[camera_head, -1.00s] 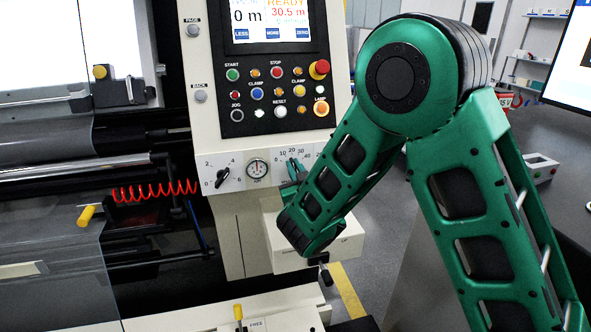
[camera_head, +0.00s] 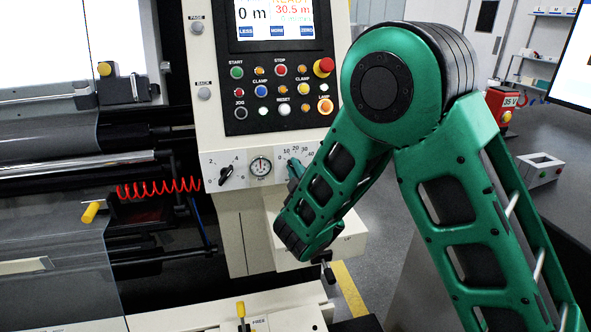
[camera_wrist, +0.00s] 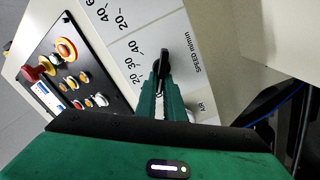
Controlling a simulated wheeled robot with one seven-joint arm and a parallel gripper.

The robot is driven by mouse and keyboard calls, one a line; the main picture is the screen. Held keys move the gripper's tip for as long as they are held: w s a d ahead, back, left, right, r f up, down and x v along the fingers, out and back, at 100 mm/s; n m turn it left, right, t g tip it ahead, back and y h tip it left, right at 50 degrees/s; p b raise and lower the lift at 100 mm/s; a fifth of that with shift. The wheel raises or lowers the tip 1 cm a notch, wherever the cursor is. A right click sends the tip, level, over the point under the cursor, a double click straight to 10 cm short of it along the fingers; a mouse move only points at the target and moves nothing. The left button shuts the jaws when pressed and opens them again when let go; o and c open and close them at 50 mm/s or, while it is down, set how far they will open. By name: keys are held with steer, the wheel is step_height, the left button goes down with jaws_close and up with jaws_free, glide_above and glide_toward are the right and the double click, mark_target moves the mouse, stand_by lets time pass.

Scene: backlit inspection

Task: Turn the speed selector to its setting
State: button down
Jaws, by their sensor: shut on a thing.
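The speed selector is a black lever-like knob (camera_wrist: 164,64) on the pale panel, beside the printed words "SPEED m/min" and the numbers 20, 30 and 40 in the wrist view. My gripper (camera_wrist: 160,85) has its green fingers closed around the knob, whose rounded black end shows beyond the fingertips. In the head view my gripper (camera_head: 292,168) is at the scale numbered from 0 upward, right of the round gauge.
Left of the gripper are a round gauge (camera_head: 260,167) and another black selector (camera_head: 226,175). Above are several push buttons and a red emergency stop (camera_head: 324,67), also in the wrist view (camera_wrist: 65,50). A beige box (camera_head: 350,240) sits below, close to my forearm.

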steer(key=shift+d+f+n, duration=0.2)
steer(key=shift+f+n, duration=0.05)
steer(key=shift+n, duration=0.15)
steer(key=c, duration=1.9)
jaws_free()
steer(key=shift+o, duration=0.2)
steer(key=shift+r, duration=0.1)
steer(key=shift+a, duration=0.1)
steer(key=v, duration=1)
steer(key=shift+s, duration=0.3)
steer(key=shift+r, duration=0.1)
